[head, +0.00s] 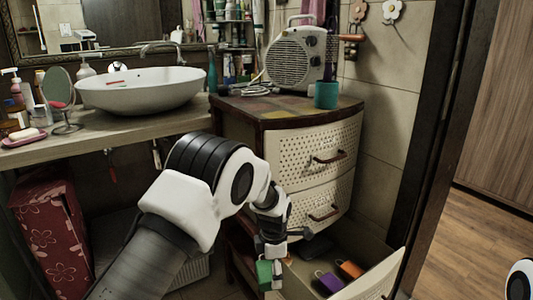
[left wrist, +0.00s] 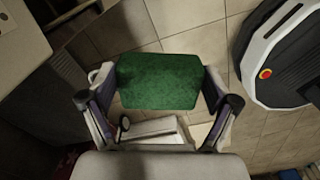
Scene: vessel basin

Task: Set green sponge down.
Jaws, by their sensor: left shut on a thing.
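The green sponge (head: 264,275) hangs in my left gripper (head: 272,277), low in the head view, beside the left end of the open bottom drawer. In the left wrist view the sponge (left wrist: 160,82) sits between the two fingers, which press on its left and right sides. Tiled floor shows beneath it, with a clear gap of view around it. My right gripper is not in view.
The open drawer (head: 378,280) holds a purple item (head: 330,283), an orange item (head: 350,269) and a dark item (head: 316,247). The cabinet (head: 310,150) carries a heater (head: 297,55) and a teal cup (head: 326,95). A white basin (head: 140,92) stands on the counter (head: 110,122).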

